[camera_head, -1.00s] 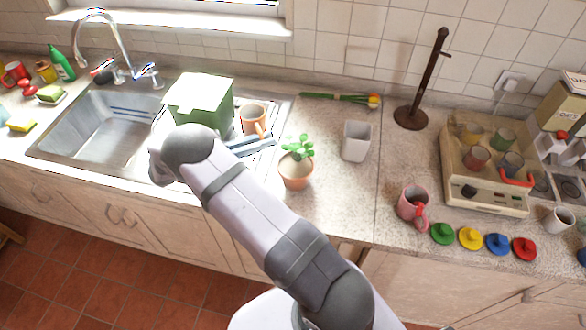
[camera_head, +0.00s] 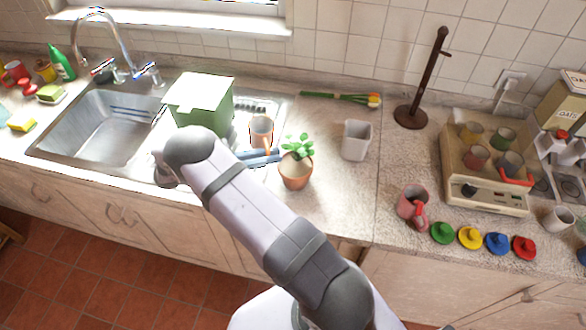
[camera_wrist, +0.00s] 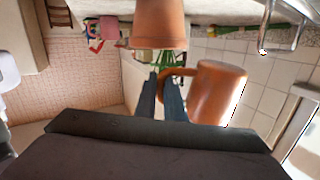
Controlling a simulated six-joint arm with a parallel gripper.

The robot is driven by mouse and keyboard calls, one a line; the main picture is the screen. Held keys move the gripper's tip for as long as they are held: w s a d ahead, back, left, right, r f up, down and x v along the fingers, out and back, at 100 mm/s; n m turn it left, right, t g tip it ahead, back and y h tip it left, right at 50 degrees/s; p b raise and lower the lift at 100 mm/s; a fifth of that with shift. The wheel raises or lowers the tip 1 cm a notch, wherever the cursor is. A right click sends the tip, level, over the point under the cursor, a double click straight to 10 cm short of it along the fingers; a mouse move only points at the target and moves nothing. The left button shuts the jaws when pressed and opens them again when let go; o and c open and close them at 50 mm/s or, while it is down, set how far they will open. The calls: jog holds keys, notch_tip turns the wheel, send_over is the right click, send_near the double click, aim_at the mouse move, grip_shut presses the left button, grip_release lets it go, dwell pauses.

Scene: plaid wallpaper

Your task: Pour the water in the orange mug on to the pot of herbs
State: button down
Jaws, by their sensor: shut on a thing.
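The orange mug (camera_head: 261,131) is beside the pot of herbs, to its left, and looks roughly upright in the head view. My gripper (camera_head: 262,156) is shut on the mug's handle; the wrist view shows the dark fingers (camera_wrist: 162,90) at the handle and the mug (camera_wrist: 222,92) to their right. The pot of herbs (camera_head: 296,175) is a terracotta pot with a green leafy plant, standing on the counter just right of my gripper. The pot (camera_wrist: 158,24) appears upside down in the wrist view, apart from the mug. Water inside the mug cannot be made out.
A green box (camera_head: 203,103) with a pale top stands left of the mug by the sink (camera_head: 105,130). A grey-white container (camera_head: 356,141) stands right of the pot. A pink-red mug (camera_head: 412,203) and several coloured lids lie farther right. Flowers (camera_head: 340,97) lie behind.

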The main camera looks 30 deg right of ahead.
jog(key=shift+s+f+m, duration=0.15)
jog(key=shift+f+m, duration=0.15)
jog(key=shift+s+r+t+y, duration=0.1)
jog(key=shift+s+t+y, duration=0.05)
jog(key=shift+t+y, duration=0.15)
jog(key=shift+s+d+r+m+t+y, duration=0.15)
jog(key=shift+m+t+y, duration=0.35)
jog(key=shift+m, duration=0.5)
jog(key=shift+s+m+t+y, duration=0.3)
jog(key=shift+m+t+y, duration=0.2)
jog(key=shift+m, duration=0.5)
jog(key=shift+s+d+r+m+t+y, duration=0.15)
jog(key=shift+m+t+y, duration=0.35)
jog(key=shift+m, duration=0.5)
jog(key=shift+w+a+r+m+t+b, duration=0.15)
jog(key=shift+w+m+t+b, duration=0.2)
jog(key=shift+m+t, duration=0.2)
jog(key=shift+w+a+r+m+t+b, duration=0.1)
jog(key=shift+w+m+t+b, duration=0.25)
jog(key=shift+m+t, duration=0.15)
jog(key=shift+s+r+m+t+y+b, duration=0.15)
jog(key=shift+s+m+t+y+b, duration=0.15)
jog(key=shift+m+t+b, duration=0.3)
jog(key=shift+w+f+m+t+b, duration=0.3)
jog(key=shift+f+t+b, duration=0.2)
jog(key=shift+b, duration=1.05)
